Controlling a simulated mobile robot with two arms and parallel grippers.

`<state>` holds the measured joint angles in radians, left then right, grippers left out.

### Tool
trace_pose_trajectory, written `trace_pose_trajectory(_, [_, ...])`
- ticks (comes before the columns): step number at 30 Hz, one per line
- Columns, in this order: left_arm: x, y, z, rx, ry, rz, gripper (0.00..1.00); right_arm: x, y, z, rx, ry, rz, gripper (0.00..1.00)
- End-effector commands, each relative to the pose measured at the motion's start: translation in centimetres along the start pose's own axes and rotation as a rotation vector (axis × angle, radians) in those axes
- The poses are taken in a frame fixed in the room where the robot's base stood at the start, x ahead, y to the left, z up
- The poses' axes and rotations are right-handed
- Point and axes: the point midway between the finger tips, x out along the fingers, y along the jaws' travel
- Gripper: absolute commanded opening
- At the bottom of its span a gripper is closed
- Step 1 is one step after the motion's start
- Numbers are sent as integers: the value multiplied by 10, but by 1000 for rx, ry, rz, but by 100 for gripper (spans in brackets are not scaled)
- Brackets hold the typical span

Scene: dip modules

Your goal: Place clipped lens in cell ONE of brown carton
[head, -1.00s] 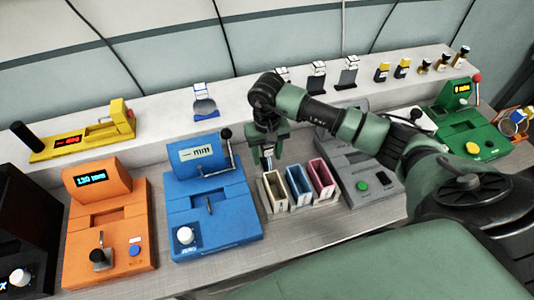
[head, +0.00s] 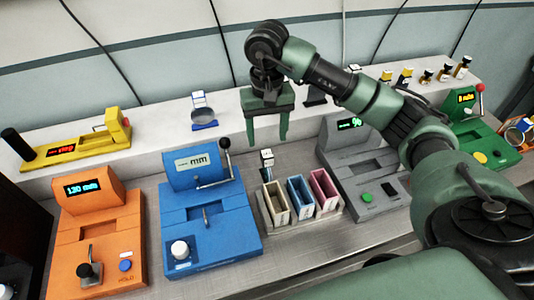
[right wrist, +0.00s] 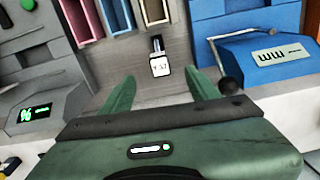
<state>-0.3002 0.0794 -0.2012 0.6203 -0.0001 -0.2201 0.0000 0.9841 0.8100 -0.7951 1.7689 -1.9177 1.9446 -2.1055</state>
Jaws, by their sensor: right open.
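The brown carton (head: 283,212) stands on the bench at the left of a row of three narrow open boxes; it also shows in the right wrist view (right wrist: 153,20). A small clip with a white label (head: 267,157) stands upright at its far end, apart from any gripper. It also shows in the right wrist view (right wrist: 159,65). My right gripper (head: 267,142) is open and empty, above and behind the clip. My left gripper is out of view.
A blue box (head: 300,196) and a pink box (head: 323,190) adjoin the brown one. A blue machine (head: 209,220) stands left, a grey machine (head: 365,175) right, an orange machine (head: 100,240) farther left. The shelf behind holds a blue lens stand (head: 204,124) and several small items.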

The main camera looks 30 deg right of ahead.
Motion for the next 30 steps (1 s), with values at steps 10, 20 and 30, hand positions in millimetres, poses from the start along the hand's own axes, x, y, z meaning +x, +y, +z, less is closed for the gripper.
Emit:
trace_pose_trajectory(10, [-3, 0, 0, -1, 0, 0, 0, 5, 3, -3, 847, -1, 2, 60])
trace_pose_trajectory(20, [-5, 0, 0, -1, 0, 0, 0, 10, 6, -6, 1457, -1, 1, 60])
trace_pose_trajectory(30, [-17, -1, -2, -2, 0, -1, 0, 37, 5, -4, 1509, -3, 6, 60])
